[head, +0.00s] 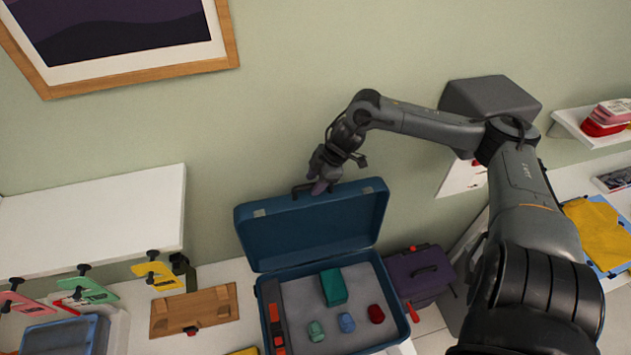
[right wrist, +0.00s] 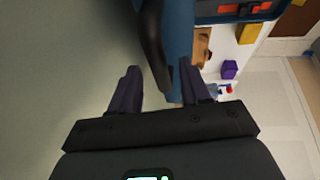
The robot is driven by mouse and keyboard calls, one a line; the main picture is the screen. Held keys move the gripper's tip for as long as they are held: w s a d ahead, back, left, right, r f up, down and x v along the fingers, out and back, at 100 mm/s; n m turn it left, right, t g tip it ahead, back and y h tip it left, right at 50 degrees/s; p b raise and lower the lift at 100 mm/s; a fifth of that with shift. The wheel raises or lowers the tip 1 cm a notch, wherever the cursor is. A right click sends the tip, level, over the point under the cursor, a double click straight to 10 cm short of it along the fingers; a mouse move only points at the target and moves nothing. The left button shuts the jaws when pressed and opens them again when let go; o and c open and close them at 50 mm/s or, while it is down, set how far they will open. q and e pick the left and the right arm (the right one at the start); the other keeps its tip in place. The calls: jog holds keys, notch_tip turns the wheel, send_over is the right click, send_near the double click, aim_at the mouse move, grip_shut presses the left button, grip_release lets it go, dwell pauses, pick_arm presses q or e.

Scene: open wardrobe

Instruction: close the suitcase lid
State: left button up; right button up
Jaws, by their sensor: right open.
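The blue suitcase (head: 405,322) lies open on a white surface. Its lid (head: 315,226) stands up, hinged at the back, near the wall. My right gripper (head: 320,186) is at the lid's top edge, by the dark handle. In the right wrist view my right gripper (right wrist: 158,88) has its two fingers apart, with the dark handle (right wrist: 152,50) and the lid's blue edge (right wrist: 178,45) between or just beyond them. I cannot tell whether the fingers touch the lid. My left gripper is not in view.
Inside the suitcase lie a teal box (head: 333,287) and several small coloured items. A purple case (head: 419,274) stands close on the right. A wooden board (head: 193,310) lies on the left, below a white shelf (head: 95,220). The wall is close behind the lid.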

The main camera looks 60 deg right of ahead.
dwell(0.3)
grip_shut()
dwell(0.4)
